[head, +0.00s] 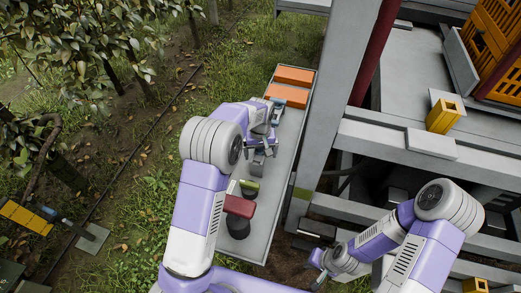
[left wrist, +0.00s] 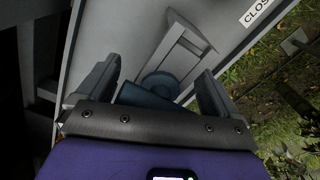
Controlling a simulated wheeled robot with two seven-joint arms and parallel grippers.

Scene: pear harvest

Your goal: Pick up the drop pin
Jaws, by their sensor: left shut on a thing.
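My left gripper (head: 270,143) is over the long grey tray, at the end of the arm coming in from the left. In the left wrist view its two fingers (left wrist: 155,92) stand apart with a dark blue-grey piece with a round head, which looks like the drop pin (left wrist: 158,84), between them. The gripper is shut on it. The lower part of the piece is hidden by the gripper body. My right gripper (head: 319,266) is low at the right of the tray, small and partly hidden; its jaws are unclear.
The tray (head: 284,190) holds orange blocks (head: 294,76), a green piece (head: 249,185), a dark red piece (head: 239,207) and a dark round base (head: 238,228). A grey metal frame (head: 326,110) rises just right of it. Grass and foliage lie left.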

